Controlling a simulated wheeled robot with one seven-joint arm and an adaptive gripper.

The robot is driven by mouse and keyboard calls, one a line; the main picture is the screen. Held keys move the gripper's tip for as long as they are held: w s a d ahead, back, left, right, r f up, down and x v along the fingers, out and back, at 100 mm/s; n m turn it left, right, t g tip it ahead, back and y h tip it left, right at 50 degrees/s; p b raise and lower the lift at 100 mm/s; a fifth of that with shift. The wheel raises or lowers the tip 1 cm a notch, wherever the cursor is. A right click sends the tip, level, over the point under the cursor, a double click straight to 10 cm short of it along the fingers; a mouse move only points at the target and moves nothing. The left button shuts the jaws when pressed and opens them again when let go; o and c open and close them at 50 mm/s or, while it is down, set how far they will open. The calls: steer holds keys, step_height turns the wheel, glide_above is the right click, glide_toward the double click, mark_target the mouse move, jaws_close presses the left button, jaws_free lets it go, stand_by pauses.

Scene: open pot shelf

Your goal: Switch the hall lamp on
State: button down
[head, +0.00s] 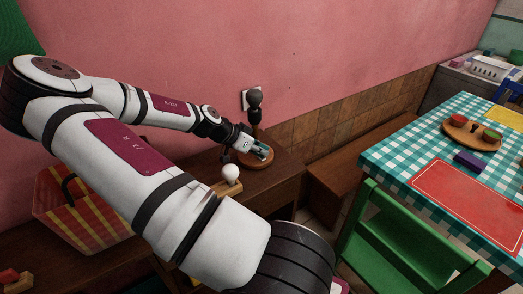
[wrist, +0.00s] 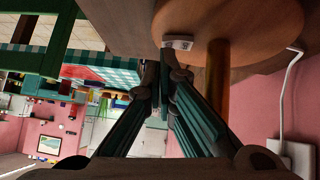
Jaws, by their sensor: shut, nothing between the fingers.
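The hall lamp stands upright on a wooden cabinet, with a dark grey unlit bulb (head: 255,98) on top of a dark stem and a round wooden base (head: 266,163). In the wrist view the base (wrist: 255,22) fills the upper right, with the brown stem (wrist: 216,75) rising from it. A small white switch (wrist: 178,42) sits on the base near its edge. My gripper (head: 262,153) is shut and empty, low beside the stem over the base. In the wrist view its fingertips (wrist: 165,58) are right at the switch; I cannot tell whether they touch it.
A white bulb (head: 230,173) sits on a small wooden holder left of the lamp base. A white cord (wrist: 287,90) runs from the lamp to a wall socket (wrist: 296,155). A red-yellow striped basket (head: 90,213) stands left. A checkered table (head: 405,152) and green chair (head: 400,240) are right.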

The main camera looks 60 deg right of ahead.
steer(key=shift+s+a+f, duration=0.1)
steer(key=shift+f, duration=0.25)
steer(key=shift+w+d+r+b, duration=0.25)
steer(key=shift+w+d+b, duration=0.15)
steer(key=shift+w+b, duration=0.25)
